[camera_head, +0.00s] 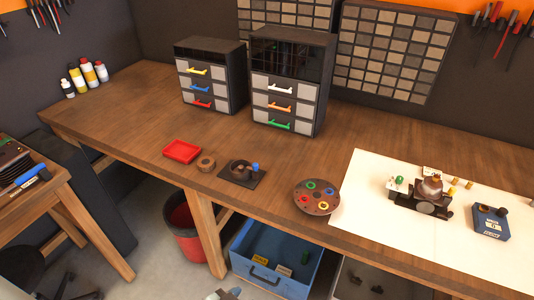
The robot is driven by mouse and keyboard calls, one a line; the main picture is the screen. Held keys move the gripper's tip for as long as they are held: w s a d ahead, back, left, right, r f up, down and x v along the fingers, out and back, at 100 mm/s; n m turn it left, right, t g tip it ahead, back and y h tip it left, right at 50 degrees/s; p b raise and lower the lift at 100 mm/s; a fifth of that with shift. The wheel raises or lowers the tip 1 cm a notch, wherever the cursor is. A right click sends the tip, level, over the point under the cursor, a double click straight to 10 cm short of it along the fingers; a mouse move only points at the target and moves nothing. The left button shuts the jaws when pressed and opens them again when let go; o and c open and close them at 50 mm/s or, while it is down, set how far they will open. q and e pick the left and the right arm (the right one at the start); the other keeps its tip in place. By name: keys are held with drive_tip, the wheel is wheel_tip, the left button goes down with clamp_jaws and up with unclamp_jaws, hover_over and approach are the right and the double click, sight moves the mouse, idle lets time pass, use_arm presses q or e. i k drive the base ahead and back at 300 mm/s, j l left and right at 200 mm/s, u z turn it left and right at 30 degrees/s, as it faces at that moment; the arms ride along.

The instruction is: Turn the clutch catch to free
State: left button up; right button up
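I cannot say for sure which part is the clutch catch. A small round brown device with a blue knob (255,167) sits on a dark square plate (228,176) at the middle of the bench. On the white mat, a metal assembly (424,207) with a copper-coloured dome stands beside a pale block with a green knob (399,181). A blue box (488,224) with a dark knob on top stands to its right. The catch's position is too small to read.
The wooden bench (130,110) carries a red tray (182,151), a brown ring (206,163), a round plate with coloured rings (302,202) and two drawer cabinets (237,88). The white mat (375,235) has free room at front. A blue crate (322,282) is below.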

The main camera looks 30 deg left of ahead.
sight(255, 168)
drive_tip(key=i+l+u, duration=0.1)
drive_tip(key=u, duration=0.3)
drive_tip(key=i+l+u, duration=0.15)
drive_tip(key=u, duration=0.2)
drive_tip(key=i+l+u, duration=0.15)
drive_tip(key=u, duration=0.25)
